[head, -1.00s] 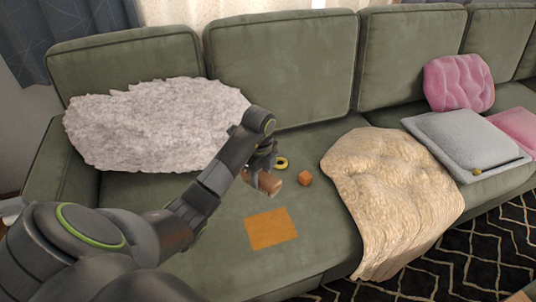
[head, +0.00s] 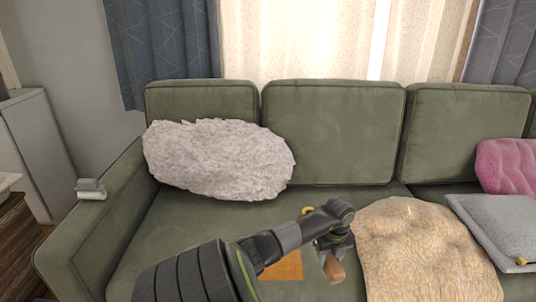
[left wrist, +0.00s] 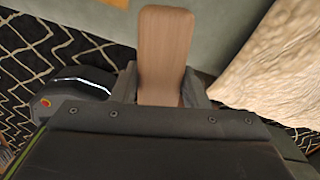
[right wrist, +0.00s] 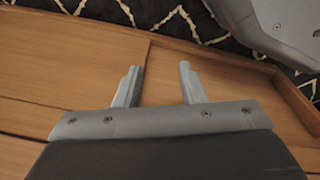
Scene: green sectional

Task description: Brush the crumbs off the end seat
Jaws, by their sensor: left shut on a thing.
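The end seat (head: 185,235) is the green cushion at the left of the sofa. My left gripper (head: 331,252) is over its right part, beside the beige throw. It is shut on a brown wooden piece that looks like a brush (head: 334,268); its smooth back shows between the fingers in the left wrist view (left wrist: 165,55), and no bristles show. An orange cloth or napkin (head: 285,267) lies on the seat, partly behind my arm. A yellow ring (head: 308,210) shows just behind the arm. I cannot make out crumbs. My right gripper (right wrist: 158,75) is open and empty above a wooden surface.
A fluffy whitish cushion (head: 215,160) leans at the back of the end seat. The beige throw (head: 425,250) covers the seat's right side. A grey cushion (head: 500,225) and pink cushion (head: 508,165) lie farther right. A small grey object (head: 90,188) stands on the left armrest.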

